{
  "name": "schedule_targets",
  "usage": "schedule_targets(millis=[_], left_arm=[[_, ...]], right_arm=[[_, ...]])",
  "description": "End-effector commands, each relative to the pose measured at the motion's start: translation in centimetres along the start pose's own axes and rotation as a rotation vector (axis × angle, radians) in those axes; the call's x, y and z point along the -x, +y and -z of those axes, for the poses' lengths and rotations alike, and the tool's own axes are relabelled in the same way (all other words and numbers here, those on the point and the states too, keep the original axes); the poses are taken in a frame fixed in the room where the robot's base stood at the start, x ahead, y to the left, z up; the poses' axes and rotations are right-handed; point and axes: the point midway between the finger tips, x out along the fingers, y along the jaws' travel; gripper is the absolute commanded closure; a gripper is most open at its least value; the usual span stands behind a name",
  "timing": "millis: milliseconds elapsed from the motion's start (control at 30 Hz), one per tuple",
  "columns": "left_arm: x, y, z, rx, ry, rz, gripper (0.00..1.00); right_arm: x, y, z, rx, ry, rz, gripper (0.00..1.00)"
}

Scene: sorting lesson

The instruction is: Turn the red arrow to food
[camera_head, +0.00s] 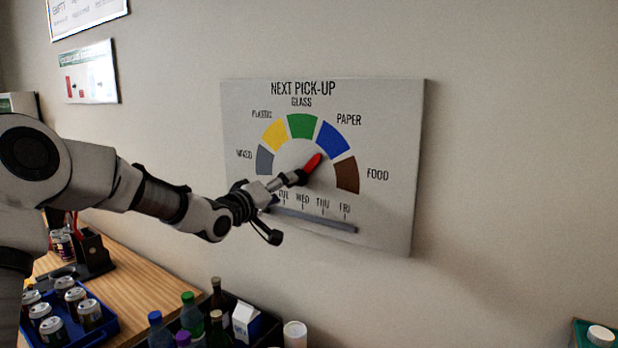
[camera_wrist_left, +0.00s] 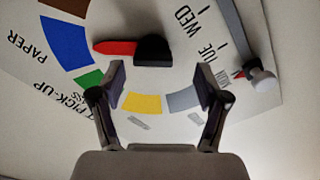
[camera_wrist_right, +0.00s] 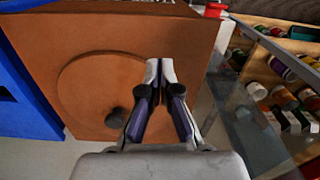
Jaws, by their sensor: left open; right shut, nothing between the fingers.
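The red arrow (camera_head: 313,162) is on a wall board (camera_head: 390,225) titled NEXT PICK-UP. It points up and right at the blue PAPER segment (camera_head: 333,139). The brown FOOD segment (camera_head: 347,175) lies below and right of that. My left gripper (camera_head: 288,180) is open at the dial's hub and partly hides it. In the left wrist view, the arrow (camera_wrist_left: 115,47) joins a black knob (camera_wrist_left: 153,50), which sits just beyond the gap between the open fingertips (camera_wrist_left: 160,75). Contact cannot be told. My right gripper (camera_wrist_right: 160,65) is shut and empty, seen only in its wrist view.
A slider rail (camera_head: 315,221) with weekday marks runs below the dial. A wooden counter (camera_head: 150,290) holds a blue tray (camera_head: 105,325) of cans, with bottles in a dark crate beside it.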

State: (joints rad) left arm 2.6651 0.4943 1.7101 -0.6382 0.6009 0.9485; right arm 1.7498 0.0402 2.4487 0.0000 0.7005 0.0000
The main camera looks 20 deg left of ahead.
Motion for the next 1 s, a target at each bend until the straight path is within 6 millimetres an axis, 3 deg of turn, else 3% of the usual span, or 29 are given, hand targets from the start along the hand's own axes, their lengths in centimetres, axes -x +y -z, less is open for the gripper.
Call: schedule_targets(millis=[333, 667, 800, 900, 1000], left_arm=[[-6.2, 0.3, 0.1, -0.004, -0.002, 0.001, 0.25], [-7.2, 0.0, -0.1, -0.001, -0.001, 0.000, 0.25], [-7.2, 0.0, -0.1, -0.001, -0.001, 0.000, 0.71], [-7.2, 0.1, -0.1, -0.001, -0.001, -0.001, 1.00], [-7.2, 0.1, -0.1, -0.002, -0.001, -0.001, 1.00]], right_arm=[[3.1, 0.0, -0.1, 0.000, -0.002, 0.000, 1.00], [3.2, 0.0, -0.1, 0.000, -0.002, 0.000, 1.00], [3.2, 0.0, -0.1, 0.000, -0.002, 0.000, 1.00], [3.2, 0.0, -0.1, 0.000, -0.002, 0.000, 1.00], [3.2, 0.0, -0.1, 0.000, -0.002, 0.000, 1.00]])
